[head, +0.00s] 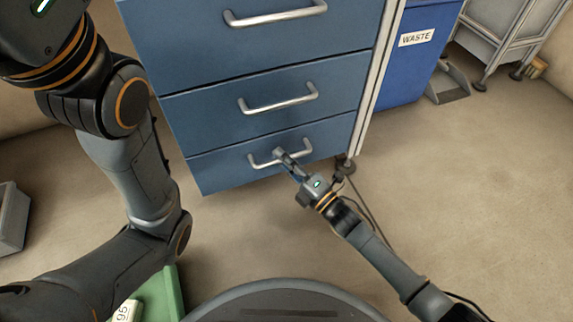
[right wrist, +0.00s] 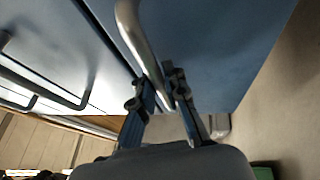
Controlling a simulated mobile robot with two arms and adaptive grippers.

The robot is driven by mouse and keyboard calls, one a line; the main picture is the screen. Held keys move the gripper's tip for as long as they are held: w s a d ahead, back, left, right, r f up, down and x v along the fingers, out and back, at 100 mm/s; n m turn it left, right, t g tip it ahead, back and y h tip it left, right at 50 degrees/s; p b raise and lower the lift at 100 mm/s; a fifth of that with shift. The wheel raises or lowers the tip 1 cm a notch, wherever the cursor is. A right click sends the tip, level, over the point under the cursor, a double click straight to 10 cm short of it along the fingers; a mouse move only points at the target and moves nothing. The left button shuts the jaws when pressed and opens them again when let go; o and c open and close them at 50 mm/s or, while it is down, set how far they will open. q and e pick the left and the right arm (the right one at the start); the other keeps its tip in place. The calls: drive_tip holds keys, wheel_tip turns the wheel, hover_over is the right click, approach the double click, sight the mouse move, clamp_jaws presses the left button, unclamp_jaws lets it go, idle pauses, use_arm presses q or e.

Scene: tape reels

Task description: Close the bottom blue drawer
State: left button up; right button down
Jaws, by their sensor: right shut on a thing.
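The bottom blue drawer (head: 225,172) is the lowest front of the blue cabinet in the head view. Its silver bar handle (head: 259,163) runs across its face. My right gripper (head: 281,155) is at the middle of this handle, shut on it. In the right wrist view the handle (right wrist: 134,30) passes between the two fingers (right wrist: 164,90), with the blue drawer front (right wrist: 225,45) behind it. A narrow dark gap separates this front from the one above. I cannot tell how far the drawer stands out. My left arm shows at the left, but its gripper is outside the view.
Two more blue drawer fronts with silver handles (head: 280,105) are above. A blue waste bin (head: 410,75) stands right of the cabinet. A grey cart (head: 500,35) is at the upper right. A green object (head: 160,295) is at the lower left. The floor at right is clear.

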drive_tip(key=c, duration=1.4)
unclamp_jaws()
drive_tip(key=shift+w, duration=0.2)
drive_tip(key=shift+c, duration=0.2)
drive_tip(key=shift+o, duration=0.3)
drive_tip(key=v, duration=1.2)
drive_tip(key=shift+s+a, duration=0.1)
